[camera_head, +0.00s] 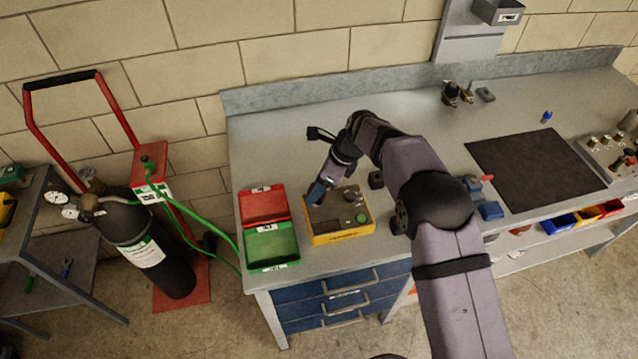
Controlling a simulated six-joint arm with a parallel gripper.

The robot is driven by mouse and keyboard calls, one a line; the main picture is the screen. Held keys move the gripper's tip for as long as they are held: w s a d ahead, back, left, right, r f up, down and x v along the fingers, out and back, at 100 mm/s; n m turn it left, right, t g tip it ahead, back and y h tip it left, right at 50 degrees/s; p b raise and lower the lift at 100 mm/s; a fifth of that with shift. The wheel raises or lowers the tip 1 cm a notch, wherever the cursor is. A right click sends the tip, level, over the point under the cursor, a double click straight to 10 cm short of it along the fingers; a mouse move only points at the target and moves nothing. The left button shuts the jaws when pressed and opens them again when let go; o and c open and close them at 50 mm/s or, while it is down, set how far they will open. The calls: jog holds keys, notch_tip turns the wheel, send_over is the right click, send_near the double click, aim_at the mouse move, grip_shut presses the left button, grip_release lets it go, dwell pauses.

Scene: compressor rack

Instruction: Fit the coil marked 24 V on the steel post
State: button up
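My gripper (314,196) points down at the left end of a yellow-edged box (339,236) with a grey top and a green round button. A dark blue shape shows at the gripper's tip; I cannot tell whether it is the fingers or a held part. A small black block (376,180) stands just right of the box, apart from the gripper. A blue block (490,211) lies further right, beyond my arm. No 24 V marking is readable, and I cannot make out which thing is the steel post. Brass-and-black fittings (452,93) stand at the back of the bench.
A red tray (263,190) and a green tray (296,243) sit left of the box. A dark mat (535,170) covers the right of the bench (280,130). A rack of fittings (592,146) stands at far right. The bench behind my wrist is largely clear.

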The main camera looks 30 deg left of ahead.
jog(key=shift+f, duration=0.35)
dwell(0.3)
jog(key=o, duration=1.7)
jog(key=shift+r, duration=0.1)
jog(key=shift+r+p, duration=3)
jog(key=shift+r, duration=0.4)
